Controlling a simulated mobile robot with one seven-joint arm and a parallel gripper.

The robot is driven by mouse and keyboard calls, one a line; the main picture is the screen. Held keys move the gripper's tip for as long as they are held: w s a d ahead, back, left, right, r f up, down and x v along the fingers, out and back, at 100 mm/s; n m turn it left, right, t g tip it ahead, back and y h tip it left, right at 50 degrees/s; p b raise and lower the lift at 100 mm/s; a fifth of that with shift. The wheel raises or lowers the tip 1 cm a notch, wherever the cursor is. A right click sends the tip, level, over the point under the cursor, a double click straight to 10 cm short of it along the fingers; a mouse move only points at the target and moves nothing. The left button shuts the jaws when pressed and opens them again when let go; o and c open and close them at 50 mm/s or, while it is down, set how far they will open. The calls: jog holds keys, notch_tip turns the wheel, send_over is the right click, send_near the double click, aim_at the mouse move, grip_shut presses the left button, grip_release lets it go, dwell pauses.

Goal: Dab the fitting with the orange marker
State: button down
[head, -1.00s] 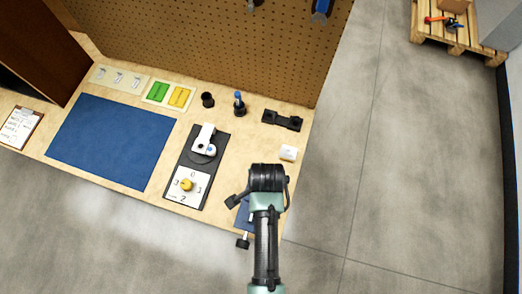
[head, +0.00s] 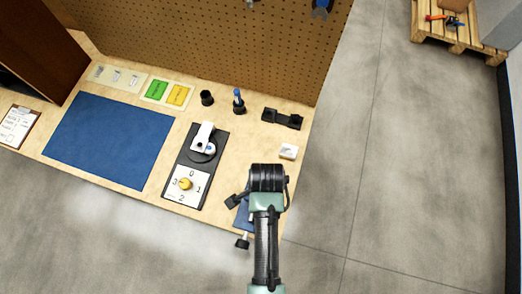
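No orange marker can be made out in the head view. A blue-topped marker-like item (head: 239,97) stands upright in a small black holder. I cannot tell for sure which part is the fitting; a black bracket-like piece (head: 282,119) lies at the back right of the bench, and a white arm-shaped part (head: 203,137) sits on a dark plate (head: 188,158). My arm reaches in from the bottom, and its black end is over the bench's front right part. The gripper's fingers are hidden, so I cannot see what they hold.
A yellow knob (head: 186,184) on a numbered dial is at the plate's near end. A blue clamp-like item (head: 243,215) is partly behind my arm. A black cup (head: 207,98), small white block (head: 288,151) and blue mat (head: 110,140) are on the bench. A pegboard (head: 210,45) stands behind.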

jog(key=shift+f, duration=0.55)
dwell(1.6)
notch_tip(320, 180, up, 7)
jog(key=p, duration=0.7)
jog(key=shift+r, duration=0.1)
dwell(0.6)
